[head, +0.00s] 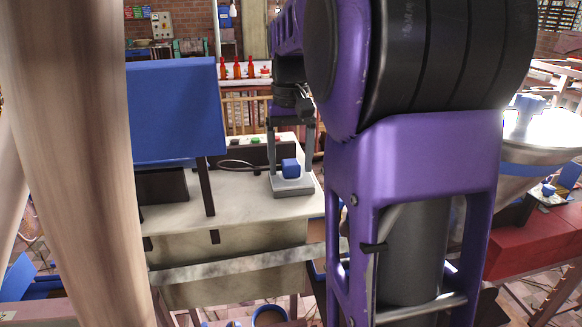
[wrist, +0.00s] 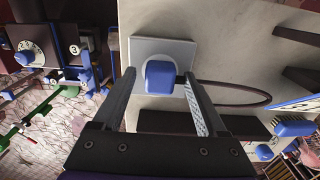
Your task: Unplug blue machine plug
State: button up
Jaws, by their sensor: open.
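The blue plug (head: 290,168) sits in a light grey socket plate (head: 293,187) on top of the pale machine cabinet. A dark cable runs left from it in the head view. My gripper (head: 291,172) points down over the plug, its two fingers apart on either side. In the wrist view the plug (wrist: 160,77) lies between the fingertips of my gripper (wrist: 158,78), with gaps showing on both sides. The fingers do not appear to press on it. The cable (wrist: 240,104) loops off to the right there. My arm hides part of the right side in the head view.
The blue machine (head: 174,110) stands left of the plug on the pale cabinet (head: 230,217). Red and green buttons (head: 256,141) lie behind the plug. A metal funnel (head: 535,150) and a red machine (head: 525,248) are at the right. A thick beige post fills the left.

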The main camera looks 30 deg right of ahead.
aim_at(290, 162)
grip_shut()
jog(key=shift+r, duration=0.1)
dwell(0.4)
jog(key=shift+r+p, duration=2.9)
jog(key=shift+p, duration=0.15)
